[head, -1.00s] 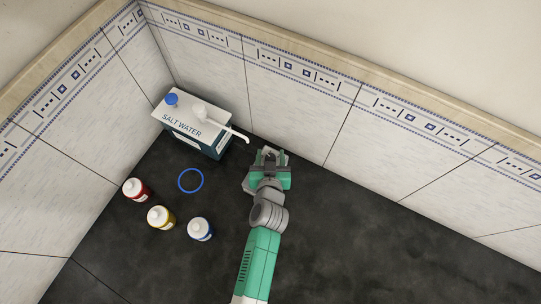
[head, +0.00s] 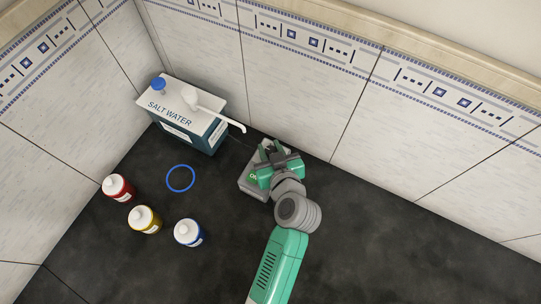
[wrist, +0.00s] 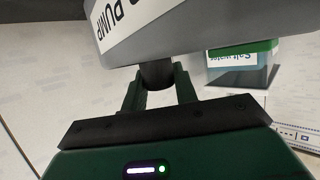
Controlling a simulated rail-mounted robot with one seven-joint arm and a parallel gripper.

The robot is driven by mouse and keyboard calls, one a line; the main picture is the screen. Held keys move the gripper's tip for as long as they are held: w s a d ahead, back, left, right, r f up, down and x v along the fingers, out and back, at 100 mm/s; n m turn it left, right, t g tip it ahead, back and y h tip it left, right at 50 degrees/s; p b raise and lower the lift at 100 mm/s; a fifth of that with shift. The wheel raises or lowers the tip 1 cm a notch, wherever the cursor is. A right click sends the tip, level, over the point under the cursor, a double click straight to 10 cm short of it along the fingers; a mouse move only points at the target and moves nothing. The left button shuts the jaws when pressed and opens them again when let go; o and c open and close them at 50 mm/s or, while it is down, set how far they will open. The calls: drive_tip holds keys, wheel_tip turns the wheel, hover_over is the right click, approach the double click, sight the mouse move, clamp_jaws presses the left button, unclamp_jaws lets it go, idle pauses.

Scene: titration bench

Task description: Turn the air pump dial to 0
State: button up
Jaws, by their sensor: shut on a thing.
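The air pump (head: 250,185) is a grey box on the dark bench near the back wall, partly hidden under my gripper (head: 270,151) in the head view. A small green marking shows on its face, too small to read. In the wrist view the pump (wrist: 190,22) fills the top, with the word PUMP upside down on a white label. The dark round dial (wrist: 156,75) sits between the two green fingers of my gripper (wrist: 157,88), which are shut on it. The dial's pointer and its setting are hidden.
A salt water box (head: 185,115) with a white spout stands left of the pump. A blue ring (head: 180,178) lies on the bench. Red (head: 117,187), yellow (head: 145,220) and blue (head: 189,233) bottles stand front left. The right of the bench is clear.

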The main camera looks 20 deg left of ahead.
idle(0.3)
drive_tip(key=o, duration=1)
drive_tip(key=shift+c, duration=0.2)
drive_tip(key=p+v, duration=0.1)
drive_tip(key=v, duration=0.6)
drive_tip(key=shift+s+d+r, duration=0.2)
drive_tip(key=shift+s+d, duration=0.05)
drive_tip(key=shift+s, duration=0.05)
drive_tip(key=w+d+r+m+t+h, duration=0.1)
drive_tip(key=w+d+r+t, duration=0.15)
drive_tip(key=r, duration=0.85)
drive_tip(key=w+d+r+m+t+h, duration=0.1)
drive_tip(key=r+t+h, duration=0.15)
drive_tip(key=r, duration=0.75)
drive_tip(key=w+d+r+m+t+h, duration=0.1)
drive_tip(key=w+d+r+t, duration=0.15)
drive_tip(key=r, duration=0.85)
drive_tip(key=s+d+r+m+t+h, duration=0.25)
drive_tip(key=s+r+t, duration=0.2)
drive_tip(key=r, duration=0.55)
drive_tip(key=s+d+r+m+t+h, duration=0.25)
drive_tip(key=s+r, duration=0.25)
drive_tip(key=r, duration=0.5)
wheel_tip(320, 180, up, 28)
drive_tip(key=p, duration=2.8)
drive_tip(key=shift+s+a+r+y, duration=0.2)
drive_tip(key=shift+s+a+y, duration=0.15)
drive_tip(key=shift+a, duration=0.15)
